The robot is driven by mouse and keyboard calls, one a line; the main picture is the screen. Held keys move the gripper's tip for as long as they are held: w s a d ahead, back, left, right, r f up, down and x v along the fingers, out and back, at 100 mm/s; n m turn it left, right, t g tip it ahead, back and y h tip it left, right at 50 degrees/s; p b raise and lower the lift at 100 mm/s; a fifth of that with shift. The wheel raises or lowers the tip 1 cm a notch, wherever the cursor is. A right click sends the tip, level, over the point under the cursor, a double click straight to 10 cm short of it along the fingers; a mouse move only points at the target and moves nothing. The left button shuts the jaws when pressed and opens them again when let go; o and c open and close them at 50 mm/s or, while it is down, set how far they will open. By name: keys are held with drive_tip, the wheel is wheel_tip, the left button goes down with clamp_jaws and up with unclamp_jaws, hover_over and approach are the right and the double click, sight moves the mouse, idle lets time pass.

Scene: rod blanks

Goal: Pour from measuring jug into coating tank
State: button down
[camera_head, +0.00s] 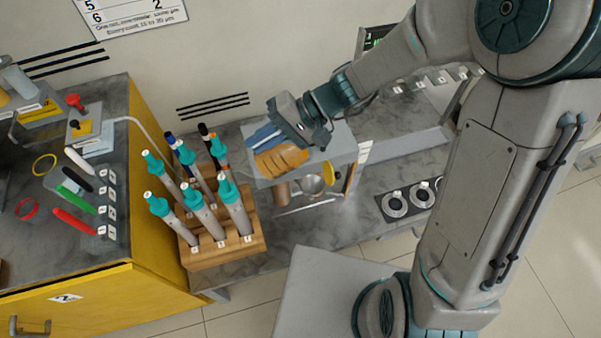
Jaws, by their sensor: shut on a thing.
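My gripper (304,137) hangs at the back of the middle bench, over a grey raised surface with blue and orange items on it. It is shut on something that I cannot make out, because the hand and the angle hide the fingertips. I cannot surely pick out the measuring jug. A round metallic vessel (311,184) and a brown cylinder (281,193) show below the front edge of the grey surface. I cannot tell if either is the jug or the coating tank.
A wooden rack (225,252) holds several teal-topped rods, close on the left of my gripper. Blue items (262,136) and an orange item (281,160) lie on the grey surface. A yellow-fronted bench (130,262) stands left. A dark panel with round fittings (408,201) is at right.

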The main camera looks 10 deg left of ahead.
drive_tip(key=shift+w+d+r+g+y+b, duration=0.3)
drive_tip(key=shift+d+y+b, duration=0.25)
drive_tip(key=shift+b, duration=0.25)
drive_tip(key=shift+w+d+r+g+y+b, duration=0.2)
drive_tip(key=shift+d+r+g+y+b, duration=0.15)
drive_tip(key=shift+y+b, duration=0.35)
idle(1.7)
drive_tip(key=shift+d+r, duration=0.15)
drive_tip(key=shift+w+d+b, duration=0.1)
drive_tip(key=shift+d+b, duration=0.05)
drive_tip(key=shift+b, duration=0.2)
drive_tip(key=shift+w+d+r+y, duration=0.1)
drive_tip(key=shift+d+y, duration=0.05)
drive_tip(key=shift+y, duration=0.2)
drive_tip(key=shift+d+g+b, duration=0.1)
drive_tip(key=shift+g+b, duration=0.15)
drive_tip(key=shift+b, duration=0.05)
idle(0.3)
drive_tip(key=shift+w+d+r+y, duration=0.1)
drive_tip(key=shift+w+d+y, duration=0.1)
drive_tip(key=shift+y, duration=0.1)
drive_tip(key=shift+d, duration=0.1)
idle(0.9)
drive_tip(key=shift+w+d+r+b, duration=0.1)
drive_tip(key=shift+d+b, duration=0.1)
drive_tip(key=shift+b, duration=0.2)
